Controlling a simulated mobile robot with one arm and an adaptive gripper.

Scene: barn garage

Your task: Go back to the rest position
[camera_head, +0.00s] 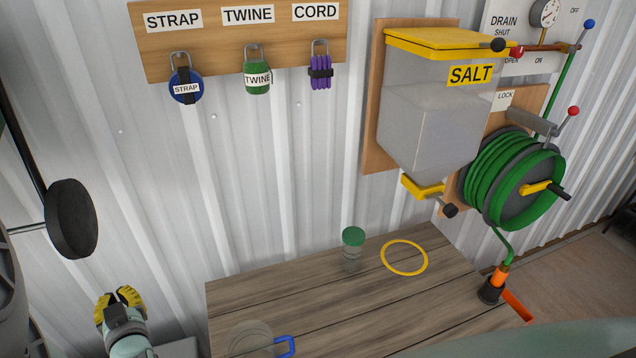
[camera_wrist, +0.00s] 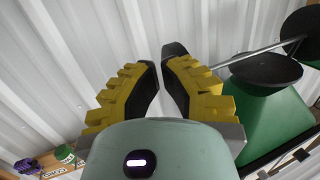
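My gripper (camera_head: 121,294) is at the lower left in the head view, beside the corrugated wall and left of the wooden table (camera_head: 330,310). Its yellow-and-black fingers also show in the wrist view (camera_wrist: 160,66), pointing towards the wall. A narrow gap shows between the fingers, with nothing held in it. The rest position itself is not marked in either view.
A clear jar with a green lid (camera_head: 353,237), a yellow ring (camera_head: 425,262) and a clear vessel with a blue handle (camera_head: 287,345) are on the table. A salt box (camera_head: 435,125) and green hose reel (camera_head: 515,180) hang right. A green object (camera_wrist: 270,120) stands right in the wrist view.

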